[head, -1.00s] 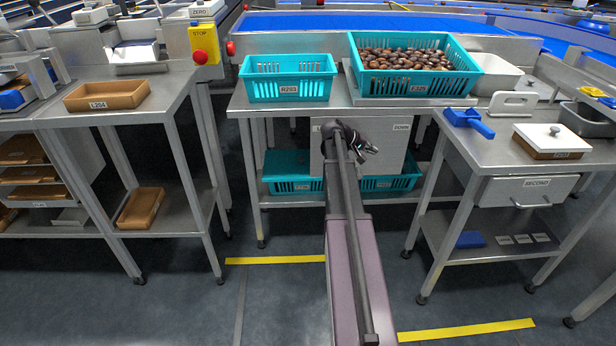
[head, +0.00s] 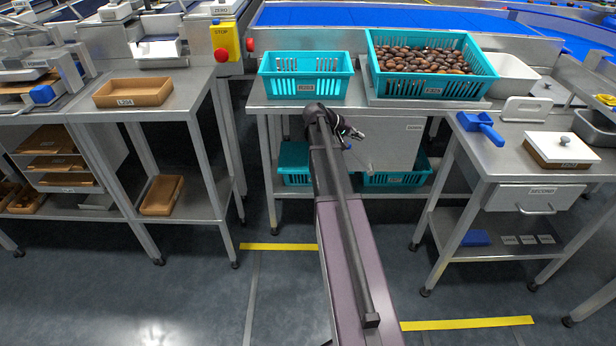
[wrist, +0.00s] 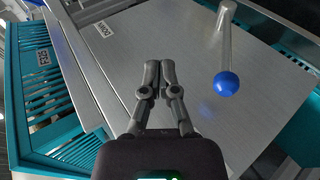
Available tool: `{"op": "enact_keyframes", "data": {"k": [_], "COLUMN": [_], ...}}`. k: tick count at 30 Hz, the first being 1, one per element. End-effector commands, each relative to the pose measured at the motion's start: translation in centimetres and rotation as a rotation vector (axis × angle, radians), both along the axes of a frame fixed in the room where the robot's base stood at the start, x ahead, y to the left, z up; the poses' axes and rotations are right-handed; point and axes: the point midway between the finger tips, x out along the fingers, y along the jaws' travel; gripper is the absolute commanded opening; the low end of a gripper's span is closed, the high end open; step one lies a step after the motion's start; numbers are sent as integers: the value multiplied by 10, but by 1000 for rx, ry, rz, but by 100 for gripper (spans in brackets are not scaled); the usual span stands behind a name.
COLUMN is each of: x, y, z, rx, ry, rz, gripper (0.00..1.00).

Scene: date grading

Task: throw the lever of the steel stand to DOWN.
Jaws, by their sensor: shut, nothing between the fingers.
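The steel stand's grey panel (head: 385,150) hangs below the table edge in the head view, its left part hidden by my arm. In the wrist view the panel (wrist: 150,30) fills the middle and carries a DOWN label (wrist: 103,28). The lever (wrist: 225,45) is a metal rod with a blue ball knob (wrist: 226,84), right of my fingers in the wrist view. My gripper (wrist: 158,75) is shut and empty, with a visible gap between it and the knob. My gripper (head: 357,134) also shows in front of the panel in the head view.
Above stand an empty teal basket (head: 306,82) and a basket of dates (head: 432,88). A side table (head: 500,150) stands at right.

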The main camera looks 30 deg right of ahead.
Motion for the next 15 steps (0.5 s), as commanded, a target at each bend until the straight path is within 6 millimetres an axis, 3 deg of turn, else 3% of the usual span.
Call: {"op": "enact_keyframes", "data": {"k": [15], "x": [-3], "y": [68], "z": [-35], "rx": [134], "ry": [-39], "rz": [58], "gripper": [0]}}
